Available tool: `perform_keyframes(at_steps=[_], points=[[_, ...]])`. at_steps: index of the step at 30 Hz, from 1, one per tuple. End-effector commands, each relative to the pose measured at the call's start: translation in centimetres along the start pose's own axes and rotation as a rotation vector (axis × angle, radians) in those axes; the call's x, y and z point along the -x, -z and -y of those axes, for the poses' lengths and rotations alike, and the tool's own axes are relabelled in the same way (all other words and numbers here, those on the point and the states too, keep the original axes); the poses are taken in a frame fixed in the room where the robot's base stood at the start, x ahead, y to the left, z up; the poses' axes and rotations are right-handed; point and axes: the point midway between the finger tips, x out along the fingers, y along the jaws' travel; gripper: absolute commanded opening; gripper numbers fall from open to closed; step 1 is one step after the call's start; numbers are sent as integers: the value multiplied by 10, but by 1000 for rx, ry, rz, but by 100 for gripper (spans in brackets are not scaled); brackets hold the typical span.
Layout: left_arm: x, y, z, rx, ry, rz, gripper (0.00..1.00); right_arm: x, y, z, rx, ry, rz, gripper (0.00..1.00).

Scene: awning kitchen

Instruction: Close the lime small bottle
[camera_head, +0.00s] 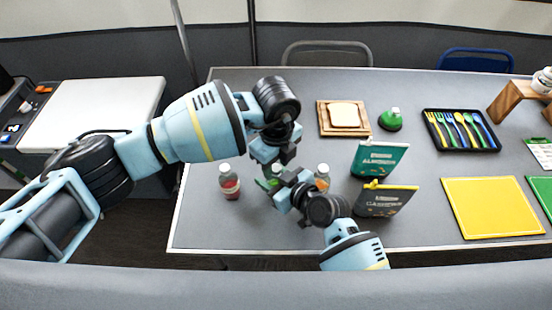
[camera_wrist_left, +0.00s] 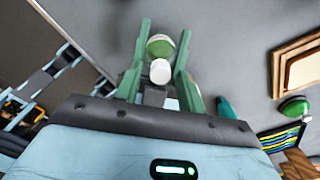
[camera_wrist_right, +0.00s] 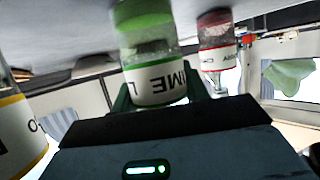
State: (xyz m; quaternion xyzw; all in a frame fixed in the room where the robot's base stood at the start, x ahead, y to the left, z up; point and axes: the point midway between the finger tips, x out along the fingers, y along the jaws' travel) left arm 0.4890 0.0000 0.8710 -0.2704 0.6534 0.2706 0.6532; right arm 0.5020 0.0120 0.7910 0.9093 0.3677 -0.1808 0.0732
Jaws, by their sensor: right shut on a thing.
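The lime bottle (camera_head: 264,184) is mostly hidden behind my grippers in the head view. In the right wrist view its green body and upside-down label (camera_wrist_right: 155,60) show between the fingers of my right gripper (camera_wrist_right: 162,92), which is shut on it. In the left wrist view a white cap (camera_wrist_left: 160,71) shows in front of the bottle's green body (camera_wrist_left: 160,45). My left gripper (camera_wrist_left: 166,45) is open from above, its fingers on either side of the cap with gaps. I cannot tell whether the cap touches the bottle.
A teal box (camera_head: 378,158) and a dark box (camera_head: 386,199) stand farther right. A bread board (camera_head: 326,131) lies behind.

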Motion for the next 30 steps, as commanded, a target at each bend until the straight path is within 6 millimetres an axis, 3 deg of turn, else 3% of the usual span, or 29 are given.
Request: perform_keyframes(at_steps=[4,13,22,30], points=[[0,0,0,0,0,0,38,0,-1,0,0,0,1,0],[0,0,0,1,0,0,0,0,-1,0,0,0,1,0],[0,0,0,-24,0,1,0,0,-1,0,-1,0,1,0],[0,-1,0,-366,0,2,0,0,-1,0,-1,0,1,0]])
